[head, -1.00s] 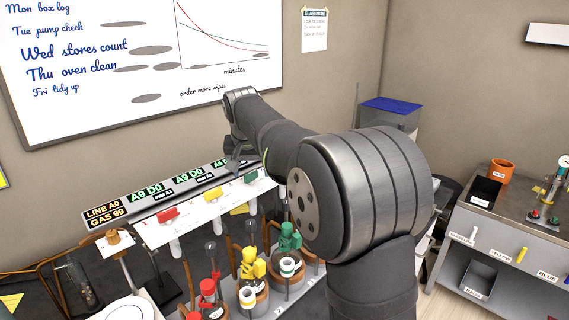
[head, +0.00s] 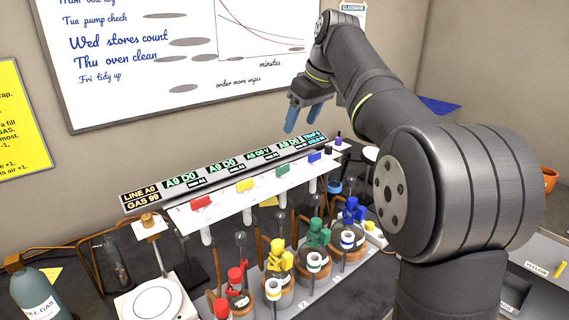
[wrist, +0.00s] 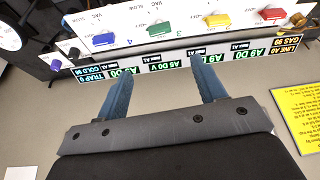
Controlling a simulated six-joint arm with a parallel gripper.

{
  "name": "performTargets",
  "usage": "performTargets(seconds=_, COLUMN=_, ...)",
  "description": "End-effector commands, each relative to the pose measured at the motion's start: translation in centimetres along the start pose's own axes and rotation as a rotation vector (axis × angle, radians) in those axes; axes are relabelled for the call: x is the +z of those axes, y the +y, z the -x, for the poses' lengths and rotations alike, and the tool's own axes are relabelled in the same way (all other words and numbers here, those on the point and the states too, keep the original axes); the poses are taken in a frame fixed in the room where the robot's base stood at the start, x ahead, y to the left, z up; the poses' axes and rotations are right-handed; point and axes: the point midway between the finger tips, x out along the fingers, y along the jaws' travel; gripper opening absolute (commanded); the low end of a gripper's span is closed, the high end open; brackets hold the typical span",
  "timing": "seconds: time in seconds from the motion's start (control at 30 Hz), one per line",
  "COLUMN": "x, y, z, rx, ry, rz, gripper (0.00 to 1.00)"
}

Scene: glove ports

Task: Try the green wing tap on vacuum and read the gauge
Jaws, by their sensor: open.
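The green wing tap (head: 282,170) sits on the white manifold panel, between the yellow and blue taps. It also shows in the wrist view (wrist: 158,28), its wing lying roughly along the panel. The display behind it (head: 257,154) seems to read A9 or A5, D0, V; the first figure is unclear. A round white dial (wrist: 8,35), partly cut off in the wrist view, is too small to read. My gripper (head: 297,122) is open and empty, above and behind the display strip, apart from the tap. In the wrist view its blue fingers (wrist: 163,75) point towards the panel.
Red (head: 201,203), yellow (head: 245,186) and blue (head: 314,157) taps share the panel. Flasks with coloured clamps (head: 317,236) stand closely below. Air above the panel is clear.

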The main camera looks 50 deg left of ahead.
Motion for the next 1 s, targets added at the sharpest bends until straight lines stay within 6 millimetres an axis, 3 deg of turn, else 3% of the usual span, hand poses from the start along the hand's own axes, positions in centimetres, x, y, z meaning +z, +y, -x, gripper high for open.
performTargets(seconds=0.3, x=0.1, y=-0.1, z=-7.2, rx=-0.002, ry=-0.004, rz=-0.001, gripper=0.64)
performTargets(seconds=0.6, x=0.0, y=-0.1, z=-12.9, rx=0.000, ry=-0.002, rz=-0.001, gripper=0.64)
performTargets(seconds=0.8, x=0.1, y=0.0, z=-14.8, rx=0.000, ry=-0.002, rz=-0.001, gripper=0.64)
performTargets(seconds=1.0, x=0.0, y=0.0, z=-15.2, rx=0.001, ry=-0.001, rz=-0.001, gripper=0.64)
